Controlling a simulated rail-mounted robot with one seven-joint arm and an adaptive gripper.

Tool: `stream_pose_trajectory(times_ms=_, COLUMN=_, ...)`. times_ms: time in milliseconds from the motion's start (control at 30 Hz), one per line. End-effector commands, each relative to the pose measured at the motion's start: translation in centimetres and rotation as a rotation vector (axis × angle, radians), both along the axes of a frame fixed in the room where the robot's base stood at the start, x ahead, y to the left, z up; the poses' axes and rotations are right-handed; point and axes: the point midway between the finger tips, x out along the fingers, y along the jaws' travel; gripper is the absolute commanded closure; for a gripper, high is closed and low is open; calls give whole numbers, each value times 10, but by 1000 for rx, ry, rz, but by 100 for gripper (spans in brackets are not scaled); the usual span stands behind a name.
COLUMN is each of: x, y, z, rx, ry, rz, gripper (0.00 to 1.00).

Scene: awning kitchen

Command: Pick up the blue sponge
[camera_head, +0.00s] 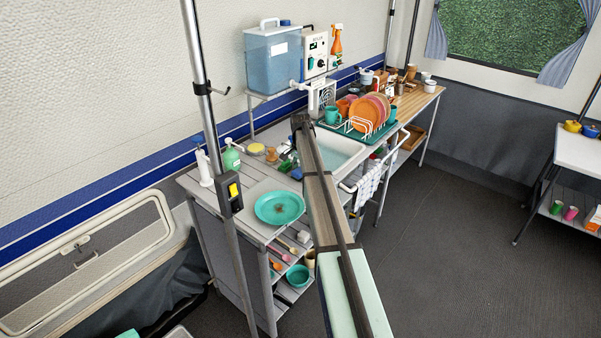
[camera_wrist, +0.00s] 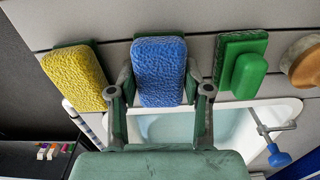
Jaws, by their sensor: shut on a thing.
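The blue sponge (camera_wrist: 158,70) has a pitted blue face and a dark green backing edge. It is in the upper middle of the wrist view, between the two fingers of my gripper (camera_wrist: 158,82). The fingers are shut on its two sides. Its lower end reaches down between them, and its far end shows beyond the fingertips. I cannot tell whether it is clear of the grey slatted counter behind it. In the head view my arm hides most of this spot beside the sink.
A yellow sponge (camera_wrist: 75,78) lies close left of the blue one, and a green scrubber (camera_wrist: 243,68) close right. A wooden-topped brush (camera_wrist: 303,62) is farther right. The white sink (camera_head: 340,150) adjoins. A teal plate (camera_head: 279,207) and a dish rack (camera_head: 355,128) with plates stand on the units.

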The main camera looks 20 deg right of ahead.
Motion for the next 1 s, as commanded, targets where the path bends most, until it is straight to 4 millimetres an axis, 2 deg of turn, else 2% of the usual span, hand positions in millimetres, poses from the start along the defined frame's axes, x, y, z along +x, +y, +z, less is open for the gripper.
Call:
stream_pose_trajectory(times_ms=167, x=0, y=0, z=7, rx=0, ry=0, rz=0, gripper=69)
stream_pose_trajectory(times_ms=367, x=1, y=0, z=31, rx=0, ry=-2, rz=0, gripper=69)
stream_pose_trajectory(times_ms=467, x=1, y=0, z=52, rx=-1, ry=-3, rz=0, gripper=69)
stream_pose_trajectory(times_ms=800, x=2, y=-1, z=141, rx=-1, ry=-4, rz=0, gripper=69)
stream_pose_trajectory(times_ms=1000, x=1, y=0, z=178, rx=-1, ry=-1, rz=0, gripper=69)
